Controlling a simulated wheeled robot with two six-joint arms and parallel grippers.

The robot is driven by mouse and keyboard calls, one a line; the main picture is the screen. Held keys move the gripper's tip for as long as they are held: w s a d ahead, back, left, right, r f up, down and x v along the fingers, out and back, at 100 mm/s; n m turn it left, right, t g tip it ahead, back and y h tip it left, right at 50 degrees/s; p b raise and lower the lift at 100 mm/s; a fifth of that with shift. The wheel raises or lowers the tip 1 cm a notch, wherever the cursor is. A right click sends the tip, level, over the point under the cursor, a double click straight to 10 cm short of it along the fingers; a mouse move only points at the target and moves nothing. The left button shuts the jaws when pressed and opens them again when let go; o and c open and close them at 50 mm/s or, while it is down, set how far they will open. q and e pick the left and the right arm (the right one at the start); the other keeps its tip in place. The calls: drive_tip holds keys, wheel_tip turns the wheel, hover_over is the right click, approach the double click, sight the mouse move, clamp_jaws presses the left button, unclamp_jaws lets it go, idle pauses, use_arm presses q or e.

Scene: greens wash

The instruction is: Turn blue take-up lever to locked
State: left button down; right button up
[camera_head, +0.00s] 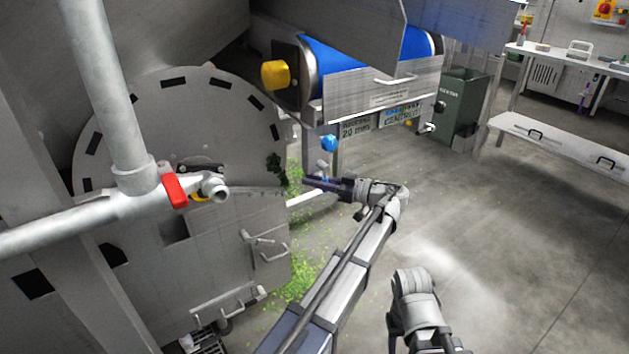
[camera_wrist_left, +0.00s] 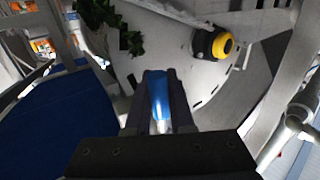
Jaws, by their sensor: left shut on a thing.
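The blue take-up lever (camera_wrist_left: 158,98) shows in the left wrist view as a blue handle with a pale end. It lies between the two dark fingers of my left gripper (camera_wrist_left: 162,100), which is shut on it. The lever's pivot and any lock marking are not clear. My right gripper is not in view.
The blue-belted conveyor (camera_head: 345,54) with a yellow knob (camera_head: 275,74) is above the gripper. A large grey drum (camera_head: 240,130) stands left, with a red-handled valve (camera_head: 174,190) before it. Green scraps (camera_head: 300,280) litter the floor. Open floor lies right.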

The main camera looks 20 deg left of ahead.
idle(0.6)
use_arm(q)
drive_tip(key=n+h+p, duration=0.1)
drive_tip(key=p, duration=0.1)
drive_tip(key=w+d+n+h+p, duration=0.1)
drive_tip(key=n+p, duration=0.1)
drive_tip(key=shift+w+f, duration=0.15)
drive_tip(key=shift+w, duration=0.05)
drive_tip(key=c, duration=0.8)
unclamp_jaws()
